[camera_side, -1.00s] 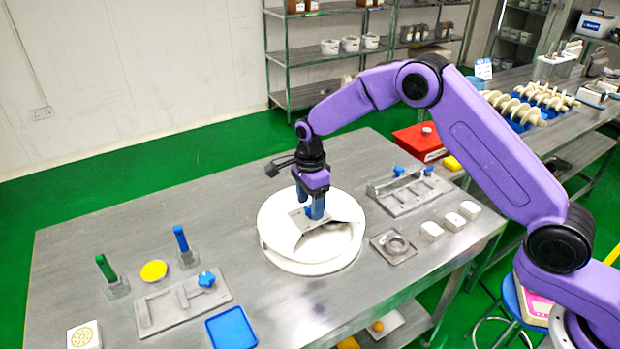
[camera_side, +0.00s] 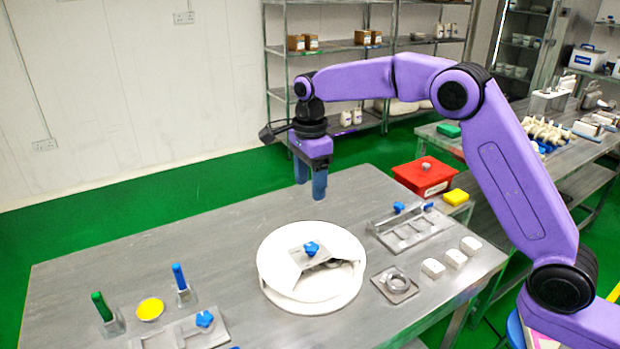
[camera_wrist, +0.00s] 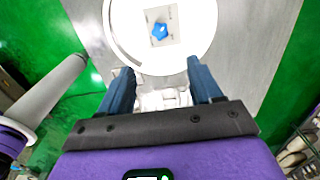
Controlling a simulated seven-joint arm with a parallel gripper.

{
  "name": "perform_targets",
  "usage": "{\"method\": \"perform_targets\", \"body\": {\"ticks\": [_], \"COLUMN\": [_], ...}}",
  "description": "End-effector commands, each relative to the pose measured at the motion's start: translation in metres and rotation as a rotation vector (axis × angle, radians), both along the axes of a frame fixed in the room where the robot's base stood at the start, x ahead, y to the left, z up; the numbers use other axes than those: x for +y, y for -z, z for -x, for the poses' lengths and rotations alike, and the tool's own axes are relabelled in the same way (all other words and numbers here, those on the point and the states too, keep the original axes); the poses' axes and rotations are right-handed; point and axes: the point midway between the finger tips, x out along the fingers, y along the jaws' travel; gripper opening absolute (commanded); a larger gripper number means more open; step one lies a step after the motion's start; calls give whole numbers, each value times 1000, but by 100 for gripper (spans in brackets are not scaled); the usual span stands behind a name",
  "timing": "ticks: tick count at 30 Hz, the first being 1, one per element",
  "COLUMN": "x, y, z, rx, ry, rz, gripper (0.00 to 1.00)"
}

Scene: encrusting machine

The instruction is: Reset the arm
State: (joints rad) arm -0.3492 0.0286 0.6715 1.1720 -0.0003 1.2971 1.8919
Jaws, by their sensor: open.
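My gripper (camera_side: 311,190) is open and empty, raised in the air above the back part of the metal table (camera_side: 180,250). Its two blue fingers point down and stand apart in the wrist view (camera_wrist: 160,85). The round white turntable-like base (camera_side: 310,290) sits on the table below and in front of it. On that base lies a grey plate with a blue star-shaped knob (camera_side: 312,248); the knob also shows in the wrist view (camera_wrist: 160,31), beyond the fingertips. Nothing touches the fingers.
A metal fixture with blue knobs (camera_side: 410,228), a ring holder (camera_side: 395,284) and white blocks (camera_side: 433,268) stand to the right. A red box (camera_side: 424,176) is at the back right. Green (camera_side: 103,306) and blue (camera_side: 180,277) handled tools stand at the left.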

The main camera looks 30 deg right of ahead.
Motion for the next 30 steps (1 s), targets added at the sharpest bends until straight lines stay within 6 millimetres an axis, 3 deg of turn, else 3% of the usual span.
{"method": "perform_targets", "body": {"ticks": [19, 23, 30], "x": [2, 7, 12], "y": [-4, -10, -21], "z": [5, 21, 72], "rx": [0, -3, -8], "ry": [-43, -185, -588], "rz": [0, -1, -1], "gripper": [64, 64, 64]}}
